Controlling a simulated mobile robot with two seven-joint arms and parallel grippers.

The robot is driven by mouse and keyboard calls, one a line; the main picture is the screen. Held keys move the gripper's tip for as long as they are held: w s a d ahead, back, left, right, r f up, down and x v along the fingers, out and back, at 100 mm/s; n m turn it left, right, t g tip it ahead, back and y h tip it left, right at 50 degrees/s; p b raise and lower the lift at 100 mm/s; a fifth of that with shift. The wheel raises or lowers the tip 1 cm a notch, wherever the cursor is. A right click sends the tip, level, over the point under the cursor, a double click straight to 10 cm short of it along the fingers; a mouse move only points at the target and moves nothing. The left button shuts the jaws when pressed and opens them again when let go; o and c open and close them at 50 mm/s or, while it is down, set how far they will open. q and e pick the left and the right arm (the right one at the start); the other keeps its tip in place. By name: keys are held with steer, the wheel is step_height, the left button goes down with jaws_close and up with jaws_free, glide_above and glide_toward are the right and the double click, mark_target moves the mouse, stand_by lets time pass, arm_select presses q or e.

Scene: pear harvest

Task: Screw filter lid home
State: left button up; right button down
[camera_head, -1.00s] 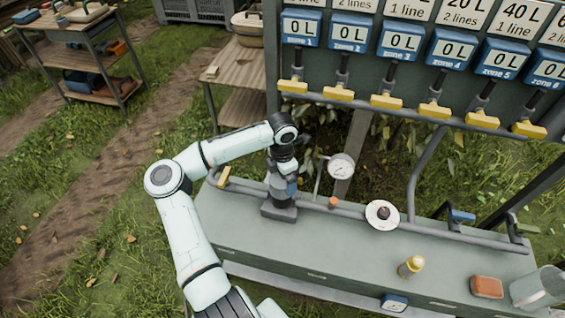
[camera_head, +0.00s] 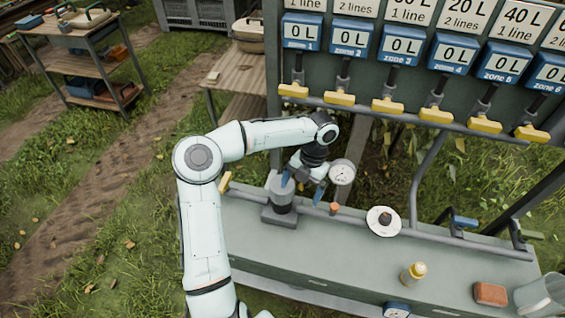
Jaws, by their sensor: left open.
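The filter (camera_head: 282,194) is a dark grey cylinder on a square base (camera_head: 280,215), upright at the left end of the bench. Its top looks closed, but I cannot tell a separate lid or how tightly one sits. My left gripper (camera_head: 302,186) is open, with its blue fingertips apart, just right of the filter's upper part. One finger overlaps the filter's edge in the picture; I cannot tell whether it touches. My right gripper is not in view.
A round gauge (camera_head: 342,172) stands close right of the gripper. The grey pipe (camera_head: 350,214) runs along the bench (camera_head: 330,250).

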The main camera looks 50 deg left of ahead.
arm_select(q)
steer(key=a+r+n+t+b, duration=0.1)
steer(key=a+r+n+t, duration=0.2)
steer(key=n, duration=0.4)
steer(key=a+r+n, duration=0.3)
steer(key=a+n, duration=0.2)
steer(key=n, duration=0.3)
steer(key=shift+m, duration=0.3)
steer(key=f, duration=0.4)
steer(key=f+b, duration=0.1)
steer(key=f, duration=0.8)
steer(key=shift+s+d+f, duration=0.2)
steer(key=shift+d+f, duration=0.05)
steer(key=shift+f, duration=0.1)
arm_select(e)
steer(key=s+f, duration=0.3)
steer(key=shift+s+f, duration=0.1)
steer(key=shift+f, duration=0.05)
